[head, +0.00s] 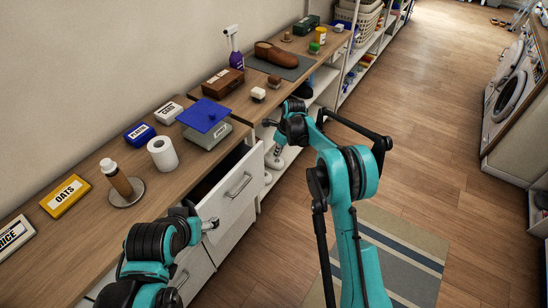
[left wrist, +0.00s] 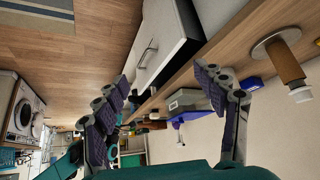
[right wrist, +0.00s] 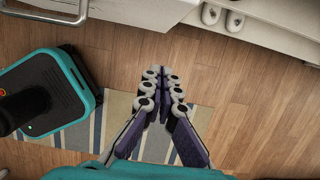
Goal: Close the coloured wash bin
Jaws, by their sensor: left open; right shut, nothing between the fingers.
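No bin in view is clearly marked as the coloured wash bin. A white drawer (head: 232,192) with a bar handle stands pulled out below the counter; it also shows in the left wrist view (left wrist: 172,42). My left gripper (head: 209,226) is near the drawer front in the head view, largely hidden by its own arm. In the left wrist view it (left wrist: 162,85) is open and empty. My right gripper (head: 270,123) is by the counter edge, beyond the drawer. In the right wrist view it (right wrist: 163,74) is shut and empty, above the floor.
The wooden counter (head: 95,225) holds an oats box (head: 65,196), a paper roll (head: 163,154), a blue panel (head: 204,116) on a grey box and a brown shoe (head: 276,56). A striped rug (head: 400,260) lies on open floor. Washing machines (head: 508,85) stand opposite.

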